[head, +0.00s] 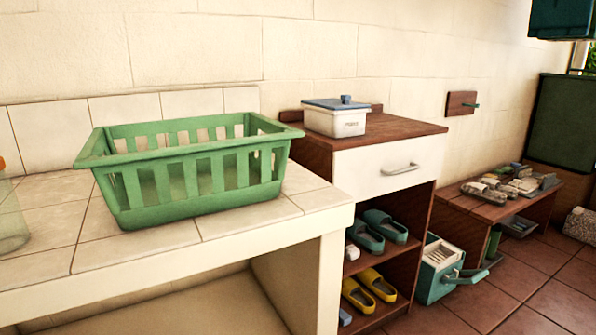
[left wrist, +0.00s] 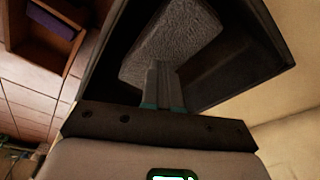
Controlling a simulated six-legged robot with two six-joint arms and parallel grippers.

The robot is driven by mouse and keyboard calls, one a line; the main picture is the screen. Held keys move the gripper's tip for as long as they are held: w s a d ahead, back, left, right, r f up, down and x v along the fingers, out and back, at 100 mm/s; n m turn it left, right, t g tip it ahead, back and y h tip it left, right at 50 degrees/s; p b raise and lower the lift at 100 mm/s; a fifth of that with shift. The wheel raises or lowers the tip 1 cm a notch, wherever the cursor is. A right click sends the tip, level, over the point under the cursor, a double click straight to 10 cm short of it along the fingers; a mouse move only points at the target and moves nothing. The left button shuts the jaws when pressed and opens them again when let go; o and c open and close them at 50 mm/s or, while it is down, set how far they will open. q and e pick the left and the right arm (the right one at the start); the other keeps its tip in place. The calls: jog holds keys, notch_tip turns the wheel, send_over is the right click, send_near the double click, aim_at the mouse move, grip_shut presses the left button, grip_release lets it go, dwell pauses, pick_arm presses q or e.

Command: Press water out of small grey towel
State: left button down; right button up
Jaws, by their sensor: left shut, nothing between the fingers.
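In the left wrist view, a grey, rough-textured piece that looks like the small towel (left wrist: 172,40) lies in a dark, box-like basin (left wrist: 255,58). My left gripper (left wrist: 161,68) is shut with nothing between its fingers. Its fingertips point at the near edge of the towel and overlap it in the picture; I cannot tell whether they touch it. Neither the towel nor my left gripper shows in the head view. My right gripper is in neither view.
In the head view, a green slatted basket (head: 190,165) stands on the tiled counter (head: 45,250). A lidded white box (head: 335,120) sits on a wooden cabinet (head: 400,130) with shoes on its shelves. A low bench (head: 470,210) is at right. Red floor tiles (head: 555,305) lie bare in front.

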pick_arm(q)
jog(key=shift+f+b, duration=0.6)
jog(key=shift+f, duration=0.2)
dwell(0.4)
jog(key=shift+s+d+f, duration=0.15)
jog(key=shift+f, duration=0.05)
dwell(2.1)
jog(key=shift+r, duration=0.15)
notch_tip(320, 180, up, 8)
jog(key=p, duration=0.5)
dwell(0.3)
